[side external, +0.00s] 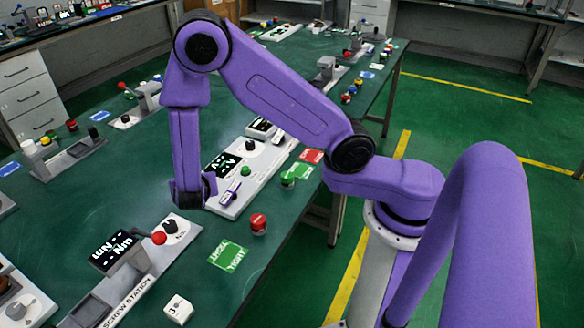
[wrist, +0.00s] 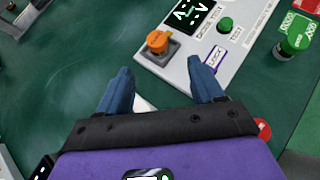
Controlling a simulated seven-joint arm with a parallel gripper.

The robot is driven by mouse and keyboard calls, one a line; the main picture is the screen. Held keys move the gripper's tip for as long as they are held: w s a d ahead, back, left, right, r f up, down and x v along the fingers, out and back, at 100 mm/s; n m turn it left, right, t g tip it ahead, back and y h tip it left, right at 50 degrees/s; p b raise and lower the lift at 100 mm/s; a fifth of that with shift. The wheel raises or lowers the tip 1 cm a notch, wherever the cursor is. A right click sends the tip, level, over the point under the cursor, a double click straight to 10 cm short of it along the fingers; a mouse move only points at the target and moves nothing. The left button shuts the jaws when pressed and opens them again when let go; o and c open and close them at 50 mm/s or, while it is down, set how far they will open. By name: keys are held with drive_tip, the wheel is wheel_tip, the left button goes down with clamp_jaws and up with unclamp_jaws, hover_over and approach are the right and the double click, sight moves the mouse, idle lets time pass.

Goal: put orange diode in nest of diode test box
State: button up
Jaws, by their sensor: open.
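In the wrist view, the orange diode (wrist: 157,41) sits on a grey square nest (wrist: 160,52) on the white diode test box (wrist: 222,62); I cannot tell how fully it is seated. My gripper (wrist: 160,86) is open, with its two blue fingers apart and nothing between the tips. The diode lies ahead of the fingers, apart from them. In the side view, my gripper (side external: 195,190) hangs by the near left end of the test box (side external: 258,171). There the orange diode is hidden, apparently behind my gripper.
The box carries a black display (wrist: 192,12) and a green button (wrist: 225,25). A green piece (side external: 288,180) and a red piece (side external: 258,224) stand near the table edge. The screw station (side external: 125,285) is at the front left.

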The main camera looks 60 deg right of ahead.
drive_tip(key=s+d+r+m+g+y, duration=0.1)
drive_tip(key=s+r+m, duration=0.3)
drive_tip(key=s, duration=0.6)
drive_tip(key=s+d+r+m+g+y, duration=0.1)
drive_tip(key=s+r+m+g+y, duration=0.3)
drive_tip(key=s, duration=0.6)
drive_tip(key=s+d+r+m+g+y, duration=0.1)
drive_tip(key=s+r+m, duration=0.4)
drive_tip(key=s, duration=0.5)
drive_tip(key=shift+d+m+g+y, duration=0.2)
drive_tip(key=shift+m+g+y, duration=0.2)
drive_tip(key=shift+g+y, duration=0.55)
